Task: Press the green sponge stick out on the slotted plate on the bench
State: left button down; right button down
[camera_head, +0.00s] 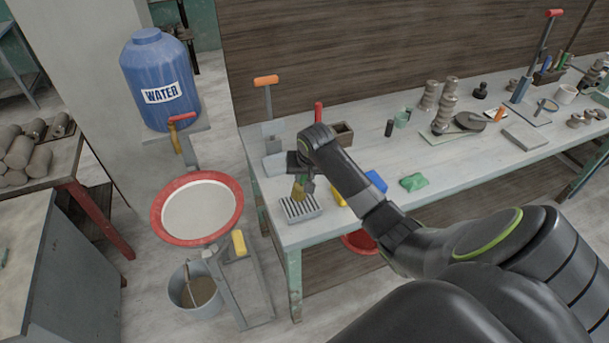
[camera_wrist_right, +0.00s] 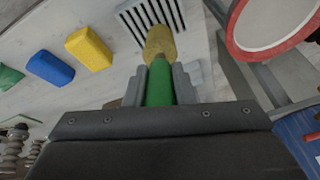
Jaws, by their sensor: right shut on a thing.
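The green sponge stick (camera_wrist_right: 159,85) has a green handle and a yellowish sponge head (camera_wrist_right: 159,42). My right gripper (camera_wrist_right: 160,88) is shut on the green handle, with the sponge head pointing away from the jaws. In the head view my right gripper (camera_head: 303,176) is over the bench's left end, with the sponge head (camera_head: 298,191) pointing down. The slotted plate (camera_head: 311,214) lies on the bench right under the sponge head. It also shows in the wrist view (camera_wrist_right: 126,20). I cannot tell whether sponge and plate touch. My left gripper is not in view.
Yellow (camera_wrist_right: 89,48), blue (camera_wrist_right: 50,67) and green (camera_head: 413,182) pieces lie beside the plate on the bench (camera_head: 350,205). A red-rimmed basin (camera_head: 161,224) stands left of the bench, under a blue water barrel (camera_head: 158,75). Tools and clay pieces stand farther back and right.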

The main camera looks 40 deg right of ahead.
jog(key=shift+s+f, duration=0.15)
jog(key=shift+f, duration=0.65)
dwell(0.8)
jog(key=shift+r, duration=3.6)
jog(key=shift+w, duration=0.2)
